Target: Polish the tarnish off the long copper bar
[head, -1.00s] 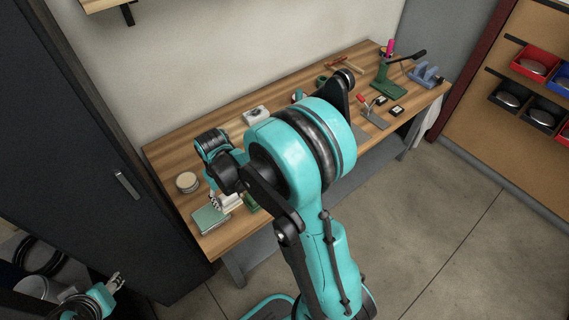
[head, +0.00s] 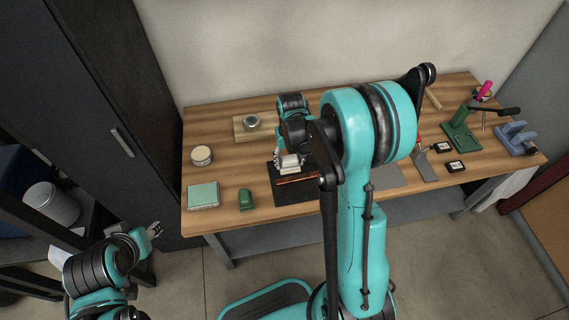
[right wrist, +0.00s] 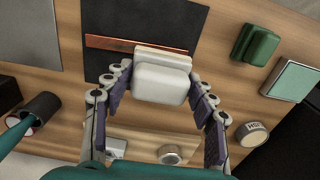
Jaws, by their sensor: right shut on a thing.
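The long copper bar (right wrist: 105,43) lies on a dark mat (right wrist: 100,65); it is reddish brown, and its right part is hidden behind the white pad. In the head view the bar (head: 296,180) shows as a thin strip. My right gripper (head: 285,163) is shut on the white pad (right wrist: 160,82), a pale block with a layered edge. The pad is over or against the bar's right part in the wrist view; I cannot tell if they touch. My left gripper (head: 155,229) hangs off the bench at lower left, apart from everything; its jaw opening is unclear.
A pale green-topped tin (head: 202,195), a green block (head: 245,199) and a round lidded tin (head: 201,155) stand at the bench's left. A wooden board (head: 243,134) carries a round metal piece. A green press (head: 460,135) stands at right.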

